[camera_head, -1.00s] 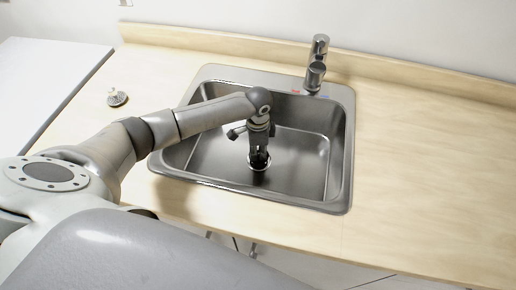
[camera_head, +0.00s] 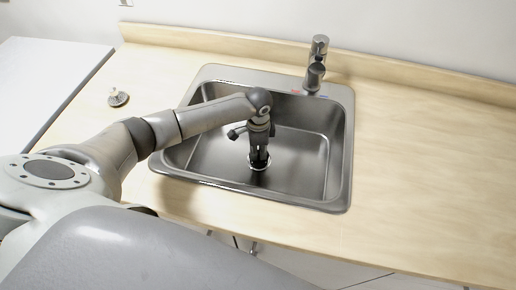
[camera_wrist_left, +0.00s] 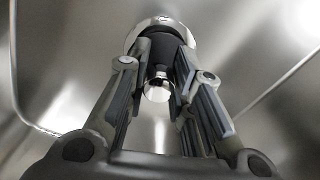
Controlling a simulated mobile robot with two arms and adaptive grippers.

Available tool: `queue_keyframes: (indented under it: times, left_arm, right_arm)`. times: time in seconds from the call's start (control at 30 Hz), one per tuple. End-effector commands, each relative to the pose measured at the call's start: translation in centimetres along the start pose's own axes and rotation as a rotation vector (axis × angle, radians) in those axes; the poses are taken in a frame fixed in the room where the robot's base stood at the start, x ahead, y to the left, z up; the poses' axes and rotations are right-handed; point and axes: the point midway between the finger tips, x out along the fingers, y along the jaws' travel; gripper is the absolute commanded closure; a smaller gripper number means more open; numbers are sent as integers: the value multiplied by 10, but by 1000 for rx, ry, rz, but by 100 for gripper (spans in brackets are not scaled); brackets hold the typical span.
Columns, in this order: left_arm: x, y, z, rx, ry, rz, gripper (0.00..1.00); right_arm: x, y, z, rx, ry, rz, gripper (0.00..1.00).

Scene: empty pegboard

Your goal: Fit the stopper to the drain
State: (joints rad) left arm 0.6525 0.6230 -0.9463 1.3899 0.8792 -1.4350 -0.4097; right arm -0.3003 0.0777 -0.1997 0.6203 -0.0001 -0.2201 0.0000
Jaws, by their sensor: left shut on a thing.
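The sink drain (camera_head: 262,168) is a bright ring in the floor of the steel sink, and its chrome rim (camera_wrist_left: 160,22) shows at the top of the left wrist view. My left gripper (camera_head: 258,158) points down into the sink right over the drain. In the left wrist view its fingers are shut on a shiny metal knob, which I take for the stopper (camera_wrist_left: 157,91). Dark shadow and the fingers hide its lower part, so I cannot tell how it sits in the drain. My right gripper is out of view.
The steel sink (camera_head: 318,150) is set in a wooden counter (camera_head: 425,160), with a faucet (camera_head: 317,65) behind it. A small metal strainer-like piece with a knob (camera_head: 117,98) lies on the counter at the left. The counter on the right is clear.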

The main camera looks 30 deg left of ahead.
Motion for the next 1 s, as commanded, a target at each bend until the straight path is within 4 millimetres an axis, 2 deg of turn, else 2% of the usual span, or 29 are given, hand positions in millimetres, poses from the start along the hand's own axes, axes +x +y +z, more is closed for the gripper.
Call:
queue_keyframes:
  times: [1.0]
  left_arm:
    - [0, 0, 0, 0, 0, 0, 100]
  right_arm:
    - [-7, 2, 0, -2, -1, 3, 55]
